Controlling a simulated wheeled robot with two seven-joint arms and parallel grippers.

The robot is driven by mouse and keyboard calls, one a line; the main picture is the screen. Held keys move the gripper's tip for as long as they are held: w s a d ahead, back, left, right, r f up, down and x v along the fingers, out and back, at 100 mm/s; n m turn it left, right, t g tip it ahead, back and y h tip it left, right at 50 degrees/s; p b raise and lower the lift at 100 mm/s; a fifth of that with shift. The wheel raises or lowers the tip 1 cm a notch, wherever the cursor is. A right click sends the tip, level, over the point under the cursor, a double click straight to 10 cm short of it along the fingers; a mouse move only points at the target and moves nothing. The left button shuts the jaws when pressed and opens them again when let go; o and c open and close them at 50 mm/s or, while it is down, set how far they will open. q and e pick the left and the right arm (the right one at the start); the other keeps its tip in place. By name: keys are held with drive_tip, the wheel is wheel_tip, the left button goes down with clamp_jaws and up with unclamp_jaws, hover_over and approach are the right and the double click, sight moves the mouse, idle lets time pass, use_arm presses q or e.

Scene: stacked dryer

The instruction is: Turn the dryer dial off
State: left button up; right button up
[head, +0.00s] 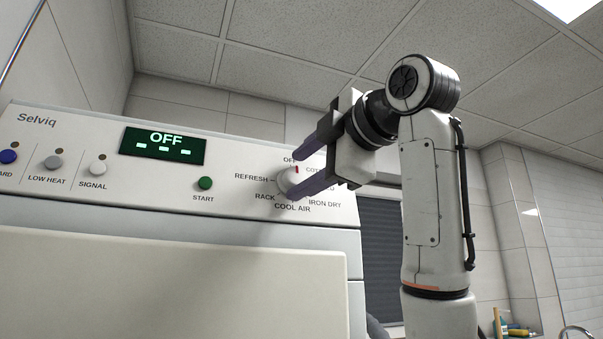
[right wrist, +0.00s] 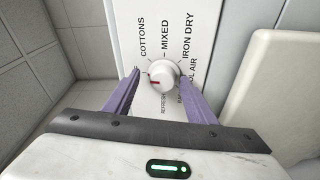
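The dryer dial (head: 287,182) is a round white knob with a red mark, on the right part of the sloped control panel (head: 110,186). In the head view the red mark is on its upper side, towards the OFF label. The display (head: 163,146) reads OFF. My right gripper (head: 296,174) is open, with one purple finger above the dial and one below. In the right wrist view the dial (right wrist: 163,76) lies between the fingertips (right wrist: 158,74). A gap shows on the left finger's side; I cannot tell if the other finger touches. My left gripper is out of view.
A green START button (head: 205,183) and white (head: 98,167), grey (head: 53,162) and blue (head: 8,157) buttons lie left of the dial. My right arm fills the space right of the dryer. A dark shuttered panel (head: 381,255) stands behind.

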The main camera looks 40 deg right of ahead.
drive_tip(key=shift+f, duration=0.15)
drive_tip(key=shift+s+a, duration=0.1)
drive_tip(key=shift+s, duration=0.3)
drive_tip(key=s+b, duration=0.4)
drive_tip(key=s, duration=0.5)
drive_tip(key=shift+s+a+r, duration=0.2)
drive_tip(key=shift+s+r, duration=0.05)
drive_tip(key=shift+r, duration=0.1)
